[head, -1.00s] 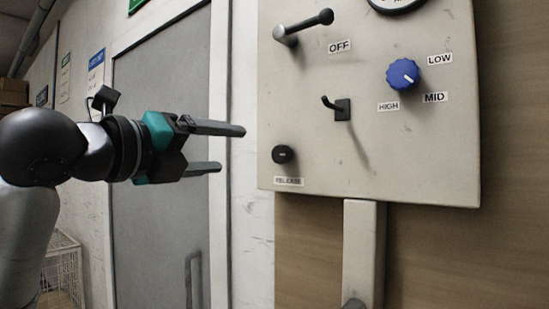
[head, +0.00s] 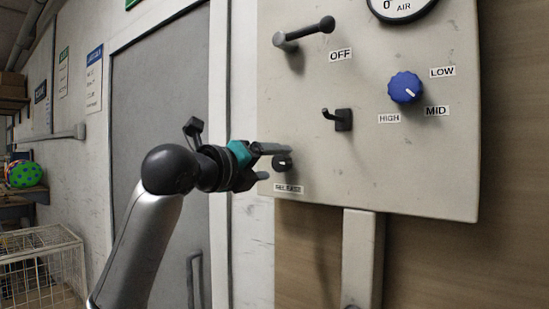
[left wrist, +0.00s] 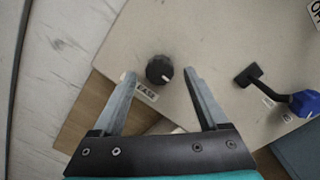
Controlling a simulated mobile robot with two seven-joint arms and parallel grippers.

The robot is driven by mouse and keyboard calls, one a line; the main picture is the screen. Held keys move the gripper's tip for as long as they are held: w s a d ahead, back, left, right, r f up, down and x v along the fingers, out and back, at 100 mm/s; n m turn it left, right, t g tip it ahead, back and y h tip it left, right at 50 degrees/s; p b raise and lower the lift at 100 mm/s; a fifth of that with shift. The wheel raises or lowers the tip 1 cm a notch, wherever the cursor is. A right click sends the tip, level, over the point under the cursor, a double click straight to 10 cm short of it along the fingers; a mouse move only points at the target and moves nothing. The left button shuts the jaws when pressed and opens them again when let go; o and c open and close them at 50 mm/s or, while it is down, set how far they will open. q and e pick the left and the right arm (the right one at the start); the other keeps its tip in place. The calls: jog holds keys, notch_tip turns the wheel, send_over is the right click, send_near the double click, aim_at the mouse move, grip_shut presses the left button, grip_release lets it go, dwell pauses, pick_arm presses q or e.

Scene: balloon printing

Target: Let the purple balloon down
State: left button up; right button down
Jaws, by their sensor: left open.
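The black release knob (head: 283,163) sits at the lower left of the beige panel, above its label (head: 288,189). It also shows in the left wrist view (left wrist: 158,69), with a white mark on its face. My left gripper (head: 279,162) is open at the knob; in the left wrist view its fingers (left wrist: 159,75) lie on either side of it, with gaps showing. I cannot tell how deep the fingertips reach past the knob. No purple balloon shows in these views. My right gripper is not in view.
The panel (head: 420,180) also bears a lever (head: 305,36) by an OFF label, a black hook (head: 338,118), a blue dial (head: 405,88) and an air gauge (head: 402,5). A wire cage (head: 45,265) and a multicoloured ball (head: 24,174) are at the left.

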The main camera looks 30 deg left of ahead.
pick_arm(q)
jog(key=shift+w, duration=0.85)
grip_shut()
